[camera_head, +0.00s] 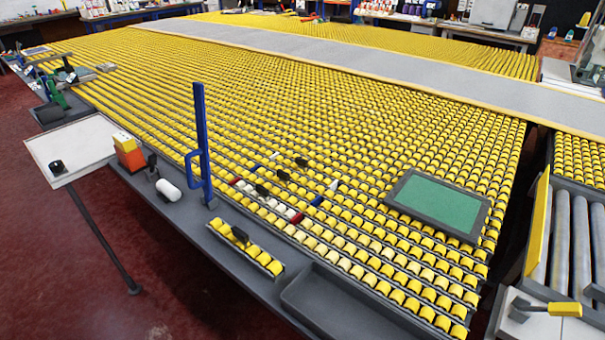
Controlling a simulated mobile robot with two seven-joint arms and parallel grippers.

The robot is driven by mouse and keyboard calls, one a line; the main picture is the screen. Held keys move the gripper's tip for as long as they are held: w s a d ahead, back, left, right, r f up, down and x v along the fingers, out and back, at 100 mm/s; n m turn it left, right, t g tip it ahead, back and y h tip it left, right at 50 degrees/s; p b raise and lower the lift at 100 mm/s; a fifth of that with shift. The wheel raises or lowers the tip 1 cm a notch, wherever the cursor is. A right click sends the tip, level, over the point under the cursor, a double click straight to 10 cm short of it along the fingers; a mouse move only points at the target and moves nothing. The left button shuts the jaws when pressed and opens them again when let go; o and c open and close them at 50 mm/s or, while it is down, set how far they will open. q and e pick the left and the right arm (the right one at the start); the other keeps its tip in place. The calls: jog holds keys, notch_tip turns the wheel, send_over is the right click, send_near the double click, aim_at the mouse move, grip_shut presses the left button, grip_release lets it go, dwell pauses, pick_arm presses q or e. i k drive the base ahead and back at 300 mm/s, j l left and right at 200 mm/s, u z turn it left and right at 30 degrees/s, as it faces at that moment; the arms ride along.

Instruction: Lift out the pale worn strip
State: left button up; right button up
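A short row of pale, whitish rollers (265,199) sits among the yellow rollers of the large roller table (330,130), near its front edge. Red pieces show at both ends of this row, and a dark handle (262,190) shows beside it. This looks like the pale worn strip; it lies level with its neighbours. A separate strip of bright yellow rollers with a dark handle (258,254) lies on the grey front ledge. Neither of my grippers is in view.
An empty grey tray (335,307) is at the front edge. A blue upright post (202,140) stands left of the pale row. A green framed panel (437,205) lies to the right. A white stand (75,150), an orange-and-yellow box (128,152) and a white cylinder (168,190) are at left.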

aim_at(260, 194)
jog(key=z, duration=0.7)
jog(key=j+z, duration=0.7)
jog(key=z, duration=0.15)
jog(key=j+z, duration=0.4)
jog(key=k+j+z, duration=0.1)
jog(key=j+z, duration=0.3)
jog(key=l, duration=0.1)
